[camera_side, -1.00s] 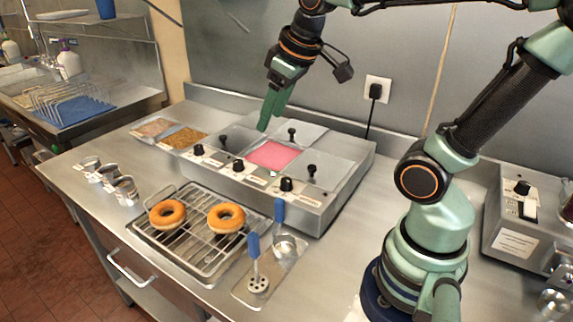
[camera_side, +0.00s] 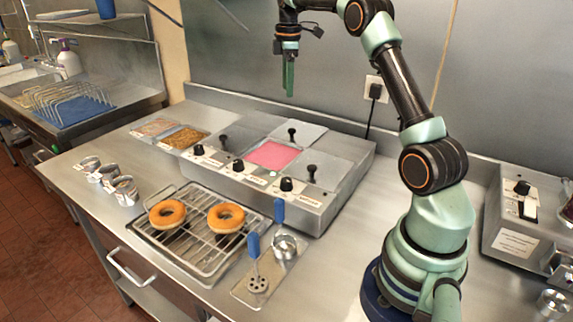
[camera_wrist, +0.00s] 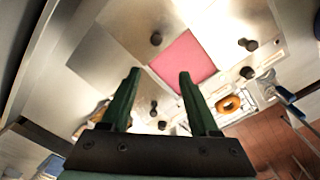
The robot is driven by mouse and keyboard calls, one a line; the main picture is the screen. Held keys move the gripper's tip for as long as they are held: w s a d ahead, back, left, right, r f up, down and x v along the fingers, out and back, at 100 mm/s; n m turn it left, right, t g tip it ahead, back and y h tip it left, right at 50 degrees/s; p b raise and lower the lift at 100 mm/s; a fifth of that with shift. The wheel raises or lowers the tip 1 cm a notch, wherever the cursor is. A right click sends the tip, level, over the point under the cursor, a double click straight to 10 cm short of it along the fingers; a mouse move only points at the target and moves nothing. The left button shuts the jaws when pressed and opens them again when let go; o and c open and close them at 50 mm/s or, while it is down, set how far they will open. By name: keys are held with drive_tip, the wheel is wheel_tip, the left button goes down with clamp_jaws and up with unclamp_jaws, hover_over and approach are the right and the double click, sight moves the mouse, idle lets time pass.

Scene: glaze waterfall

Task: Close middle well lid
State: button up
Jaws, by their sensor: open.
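The glaze warmer (camera_side: 330,205) has a middle well showing pink glaze (camera_side: 272,154), uncovered; the pink also shows in the wrist view (camera_wrist: 190,58). The middle well lid (camera_side: 308,134), a flat steel plate with a black knob (camera_side: 291,131), lies flat behind the pink well. My gripper (camera_side: 289,92) hangs above the back of the warmer, pointing down, near this lid and apart from it. In the wrist view my two green fingers (camera_wrist: 159,76) are spread with nothing between them.
Closed lids with knobs flank the pink well, left (camera_side: 222,136) and right (camera_side: 325,172). Control knobs line the front. Topping pans (camera_side: 184,138) sit at left. A rack (camera_side: 199,240) with two doughnuts (camera_side: 226,217) stands in front. A wall socket (camera_side: 377,88) is behind.

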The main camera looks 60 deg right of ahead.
sight(292, 129)
drive_tip(key=shift+n, duration=0.3)
drive_tip(key=f, duration=0.4)
drive_tip(key=d+f, duration=0.1)
drive_tip(key=f, duration=0.4)
drive_tip(key=d+f, duration=0.1)
drive_tip(key=f, duration=0.3)
drive_tip(key=shift+s+f, duration=0.1)
drive_tip(key=shift+f, duration=0.2)
clamp_jaws()
drive_tip(key=shift+r, duration=0.1)
idle(0.6)
